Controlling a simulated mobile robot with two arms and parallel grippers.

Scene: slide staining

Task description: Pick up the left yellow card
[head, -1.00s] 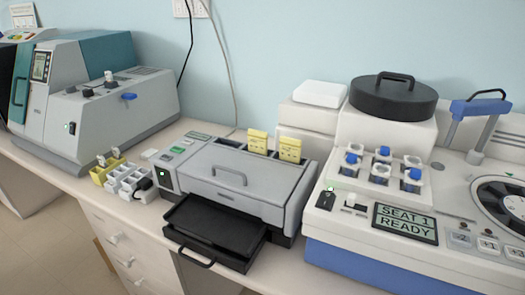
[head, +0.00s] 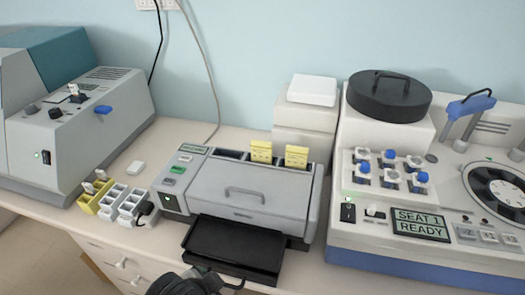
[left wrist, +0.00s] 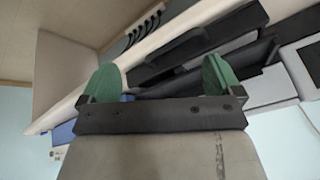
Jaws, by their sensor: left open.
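Two yellow cards stand upright in the slots at the back of the grey stainer. The left yellow card (head: 261,151) is a little left of the right yellow card (head: 296,156). In the head view a dark part of my arm shows at the bottom edge, in front of the stainer's black tray and well away from the cards. In the left wrist view my left gripper (left wrist: 158,82) has its two green fingertips wide apart with nothing between them. No card shows in the left wrist view. My right gripper is in neither view.
The grey stainer (head: 245,192) has its black tray (head: 232,246) pulled out in front. A white machine with blue-capped vials (head: 390,166) and a black lid (head: 389,95) stands at right. Yellow and white racks (head: 131,204) and a grey machine (head: 72,127) are at left.

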